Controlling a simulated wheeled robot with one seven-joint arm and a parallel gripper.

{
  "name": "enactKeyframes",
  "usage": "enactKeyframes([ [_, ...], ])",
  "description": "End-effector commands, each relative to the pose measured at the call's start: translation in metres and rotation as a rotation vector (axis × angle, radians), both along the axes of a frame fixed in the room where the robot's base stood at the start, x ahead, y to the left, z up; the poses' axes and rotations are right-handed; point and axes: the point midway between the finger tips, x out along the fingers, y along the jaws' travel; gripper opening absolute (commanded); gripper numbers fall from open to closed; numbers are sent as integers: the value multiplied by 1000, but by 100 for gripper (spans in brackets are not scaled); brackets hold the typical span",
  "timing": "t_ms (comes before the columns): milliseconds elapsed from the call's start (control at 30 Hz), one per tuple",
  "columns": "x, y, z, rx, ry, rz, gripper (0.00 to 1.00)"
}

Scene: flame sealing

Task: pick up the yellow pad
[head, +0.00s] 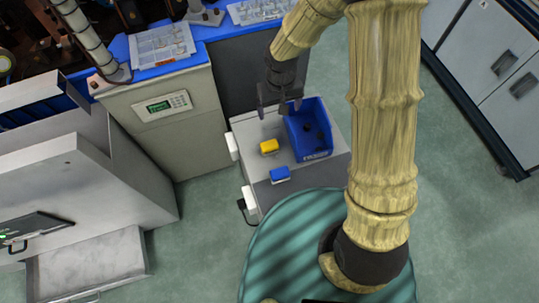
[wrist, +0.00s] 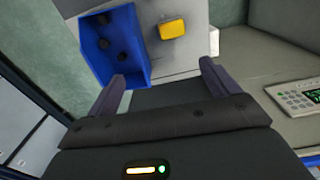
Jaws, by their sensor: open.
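The yellow pad (head: 269,147) lies on the grey top of a small cabinet (head: 262,128), left of a blue bin. It also shows in the wrist view (wrist: 172,29), beyond my fingertips and near the top edge. My gripper (head: 279,112) is above the back part of the cabinet top, apart from the pad. In the wrist view my gripper (wrist: 163,72) has its two fingers wide apart with nothing between them.
The blue bin (head: 296,133) holds a few dark items and stands right of the pad. A blue pad (head: 280,174) lies at the cabinet's front edge. A beige machine (head: 167,125) with a keypad stands to the left. Floor is free at the right.

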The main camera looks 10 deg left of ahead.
Motion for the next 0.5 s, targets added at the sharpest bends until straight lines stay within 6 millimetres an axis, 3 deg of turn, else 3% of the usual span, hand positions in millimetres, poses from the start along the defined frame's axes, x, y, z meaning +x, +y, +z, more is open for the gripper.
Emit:
enactKeyframes([
  [33,0,12,-28,0,11,19,87],
  [133,1,26,-46,3,20,38,87],
  [500,1,32,-48,2,23,45,87],
])
